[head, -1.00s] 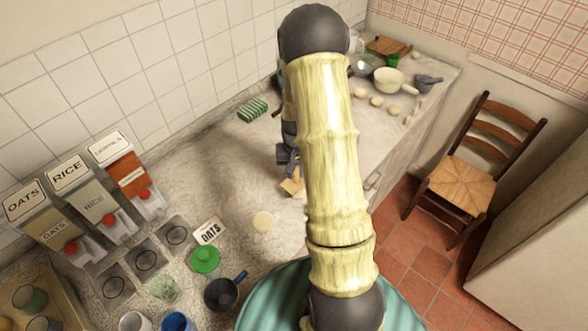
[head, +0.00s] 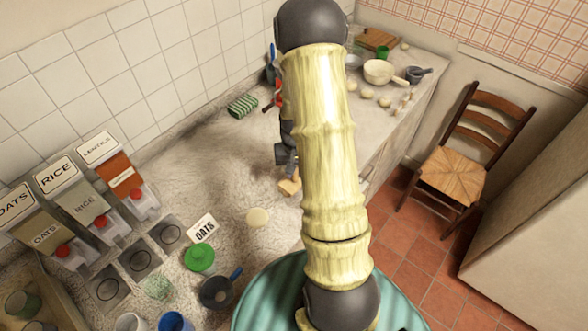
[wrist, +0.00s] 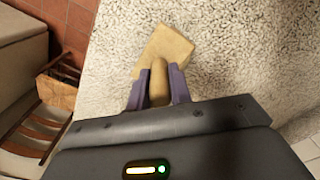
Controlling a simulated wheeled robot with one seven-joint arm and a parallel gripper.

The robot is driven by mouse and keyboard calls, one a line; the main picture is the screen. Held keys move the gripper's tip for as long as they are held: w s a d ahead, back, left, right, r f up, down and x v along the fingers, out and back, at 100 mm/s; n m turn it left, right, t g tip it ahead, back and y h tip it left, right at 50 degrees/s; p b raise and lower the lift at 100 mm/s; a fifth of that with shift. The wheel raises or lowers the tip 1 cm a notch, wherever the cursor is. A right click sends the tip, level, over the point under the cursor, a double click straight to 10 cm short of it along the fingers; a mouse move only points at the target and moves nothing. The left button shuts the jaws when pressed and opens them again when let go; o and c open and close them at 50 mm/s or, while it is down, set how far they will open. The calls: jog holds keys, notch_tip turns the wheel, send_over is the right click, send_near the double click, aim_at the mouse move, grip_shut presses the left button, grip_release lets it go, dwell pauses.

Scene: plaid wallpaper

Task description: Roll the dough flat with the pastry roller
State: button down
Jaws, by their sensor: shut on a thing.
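My gripper (wrist: 158,76) is shut on the handle of the pastry roller (wrist: 166,48), a pale wooden tool with a wide block-like head, pointing away from the jaws. In the head view the roller (head: 290,186) shows just below my gripper (head: 287,170), low over the worktop; I cannot tell whether it touches the surface. A flat, round, pale piece that looks like the dough (head: 258,217) lies on the worktop, below and left of the roller and apart from it. My arm hides part of the counter.
A green striped sponge (head: 242,105) lies by the wall. Several pale balls (head: 367,93) and a white pot (head: 380,71) sit at the far end. Worktop around the dough is clear.

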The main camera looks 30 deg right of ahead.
jog(key=shift+r+p, duration=2.7)
jog(key=shift+r, duration=0.9)
jog(key=shift+f, duration=0.1)
